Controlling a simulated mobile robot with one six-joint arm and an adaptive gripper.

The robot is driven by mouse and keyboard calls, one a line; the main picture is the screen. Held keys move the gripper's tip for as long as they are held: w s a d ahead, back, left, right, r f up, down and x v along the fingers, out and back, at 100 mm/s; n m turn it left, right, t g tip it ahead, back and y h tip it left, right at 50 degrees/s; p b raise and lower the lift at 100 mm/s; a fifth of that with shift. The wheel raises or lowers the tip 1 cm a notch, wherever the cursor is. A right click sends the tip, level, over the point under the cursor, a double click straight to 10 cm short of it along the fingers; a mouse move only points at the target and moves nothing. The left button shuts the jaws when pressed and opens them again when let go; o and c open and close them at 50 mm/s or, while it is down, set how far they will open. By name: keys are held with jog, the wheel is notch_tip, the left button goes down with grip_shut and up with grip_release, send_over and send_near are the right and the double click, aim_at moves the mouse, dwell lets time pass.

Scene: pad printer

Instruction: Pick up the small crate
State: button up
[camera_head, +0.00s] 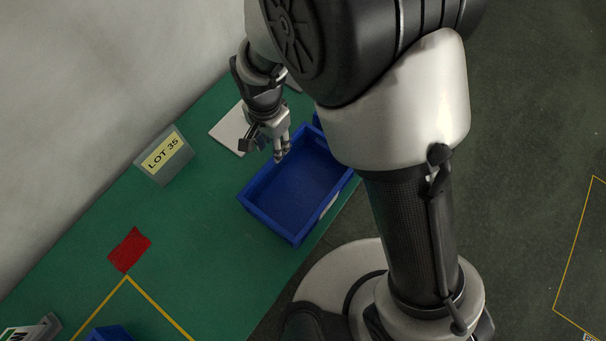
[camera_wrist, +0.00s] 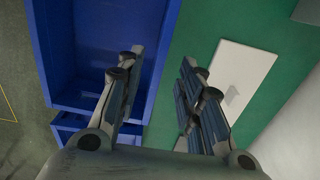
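A blue open-topped crate (camera_head: 266,219) stands on the green table near its right edge and looks empty. It also fills the upper left of the wrist view (camera_wrist: 95,35). My gripper (camera_head: 279,154) is above the crate's far-left corner. In the wrist view my gripper (camera_wrist: 163,90) is open, with nothing held. Its left finger overlaps the crate's inside and its right finger lies outside, over the table. The crate's wall shows between them. I cannot tell the height or any contact. A second blue piece (camera_wrist: 68,125) shows below the crate there.
A white flat plate (camera_head: 229,128) lies beyond the crate. A LOT 35 sign (camera_head: 164,155) stands near the wall. A red cloth-like patch (camera_head: 129,250) and yellow tape lie left on the table (camera_head: 215,255). Another blue container (camera_head: 108,334) is cut off at the bottom.

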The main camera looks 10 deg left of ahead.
aim_at(275, 166)
notch_tip(275, 166, down, 8)
jog(key=shift+w+r+b, duration=0.1)
jog(key=shift+r+b, duration=0.15)
jog(key=shift+b, duration=0.7)
jog(key=f+b, duration=0.1)
jog(key=f, duration=0.1)
jog(key=f+b, duration=0.1)
jog(key=f, duration=0.2)
jog(key=shift+s+a, duration=0.2)
grip_shut()
